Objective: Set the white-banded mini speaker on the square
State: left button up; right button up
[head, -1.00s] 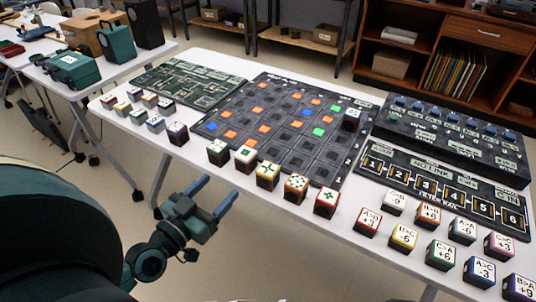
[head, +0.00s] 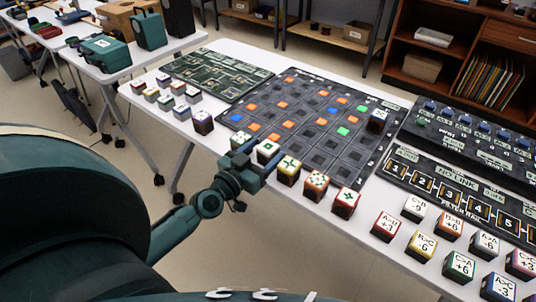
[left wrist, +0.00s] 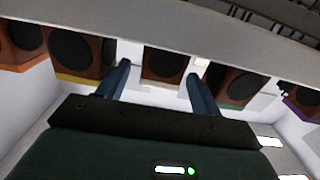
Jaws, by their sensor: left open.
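The white-banded mini speaker (head: 267,149) is a small cube in the row along the near edge of the black grid board (head: 325,157). In the left wrist view this speaker (left wrist: 163,65) shows its dark round cone between the fingers. My left gripper (head: 258,164) is open, its fingers on either side of the speaker; I cannot tell whether they touch it. The board has orange, blue and green squares among dark ones; I cannot tell which is the task's square. My right gripper is not in view.
Close neighbours are the green-banded (head: 239,140) and yellow-banded (head: 289,169) speakers. A dark cube (head: 377,119) stands on the board's far right part. Several lettered cubes stand at the front right. A green panel (head: 217,74) lies at the left, a filter rail board (head: 440,190) at the right.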

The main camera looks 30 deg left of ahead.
pick_arm(q)
jog(key=shift+w, duration=0.75)
jog(key=shift+w+d, duration=0.1)
jog(key=shift+w, duration=0.3)
